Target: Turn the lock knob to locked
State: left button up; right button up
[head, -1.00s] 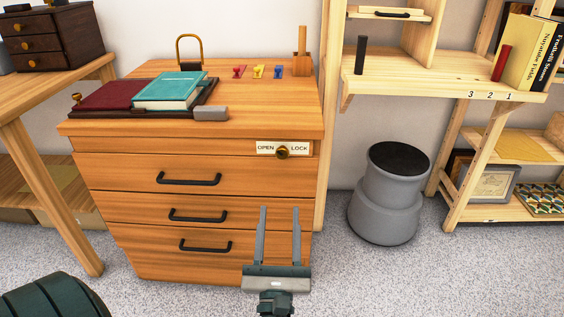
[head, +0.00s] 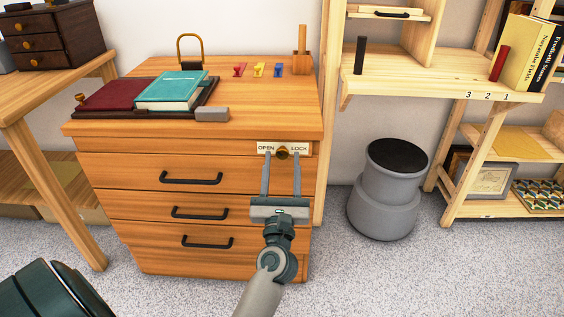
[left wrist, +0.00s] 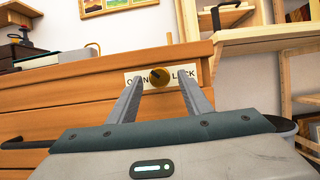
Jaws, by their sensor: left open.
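The brass lock knob (head: 282,152) sits on a white plate (head: 298,148) marked OPEN at left and LOCK at right, on the top front of the wooden drawer cabinet (head: 150,255). In the left wrist view the knob (left wrist: 159,77) shows between and beyond my fingers, with a dark mark on its face. My left gripper (head: 282,156) is open and empty, its fingers pointing at the knob from just below and in front. I cannot tell whether a finger touches it. My right gripper is not in view.
Black drawer handles (head: 191,178) jut from the cabinet front. Books (head: 171,91) and a grey block (head: 212,114) lie on its top. A grey stool (head: 384,205) and a shelf (head: 440,85) stand to the right.

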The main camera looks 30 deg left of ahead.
pick_arm(q)
jog(key=c, duration=1.1)
jog(key=shift+o, duration=0.2)
